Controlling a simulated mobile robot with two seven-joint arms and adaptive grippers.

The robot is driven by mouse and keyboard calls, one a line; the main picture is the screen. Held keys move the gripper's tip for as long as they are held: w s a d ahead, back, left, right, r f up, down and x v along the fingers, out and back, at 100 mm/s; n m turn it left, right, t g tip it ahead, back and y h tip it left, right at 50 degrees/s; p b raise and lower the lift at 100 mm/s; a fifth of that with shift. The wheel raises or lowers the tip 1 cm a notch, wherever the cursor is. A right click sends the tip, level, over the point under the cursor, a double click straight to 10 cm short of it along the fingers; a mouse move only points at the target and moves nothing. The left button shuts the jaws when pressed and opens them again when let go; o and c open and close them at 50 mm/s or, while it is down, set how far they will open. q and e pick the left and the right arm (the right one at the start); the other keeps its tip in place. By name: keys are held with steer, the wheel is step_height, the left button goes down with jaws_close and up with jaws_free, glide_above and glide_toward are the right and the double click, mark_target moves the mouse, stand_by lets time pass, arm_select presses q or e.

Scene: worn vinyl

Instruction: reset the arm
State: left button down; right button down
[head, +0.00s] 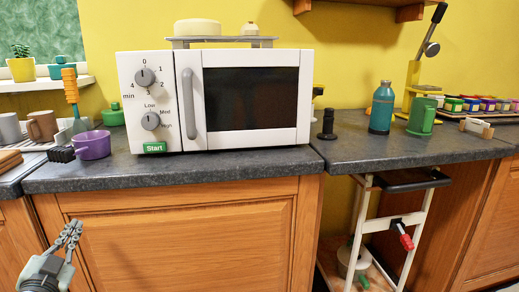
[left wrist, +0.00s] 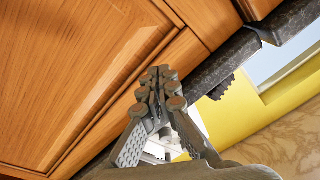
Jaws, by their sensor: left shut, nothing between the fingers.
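My left gripper (head: 72,232) is at the lower left of the head view, in front of the wooden cabinet door and below the counter's edge. Its fingers are shut and hold nothing. In the left wrist view the shut fingers (left wrist: 158,85) point up the picture, with the cabinet front and the dark counter edge behind them. My right gripper does not show in either view.
A dark counter (head: 240,168) carries a white microwave (head: 150,62), a purple mug (head: 95,146), a blue-green bottle (head: 381,108) and a green mug (head: 422,117). A white-framed cart (head: 414,235) stands in the gap at right. Wooden cabinet doors (head: 190,235) fill the front.

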arm_select(q)
steer(key=s+d+f+n+g, duration=0.2)
steer(key=s+f+g, duration=0.25)
steer(key=f, duration=0.75)
steer(key=s+d+f+n+g, duration=0.15)
steer(key=s+f+g, duration=0.3)
steer(key=f, duration=0.85)
steer(key=s+d+f+g+h, duration=0.1)
steer(key=s+d+f+g, duration=0.2)
steer(key=s+d+f, duration=0.4)
steer(key=s+d+f+g+h, duration=0.2)
steer(key=s+d+f+g, duration=0.2)
steer(key=s, duration=0.6)
step_height(320, 180, down, 4)
steer(key=d, duration=0.2)
steer(key=shift+s+d+r+m, duration=0.15)
steer(key=shift+s+d+m, duration=0.15)
steer(key=shift+d+m, duration=0.1)
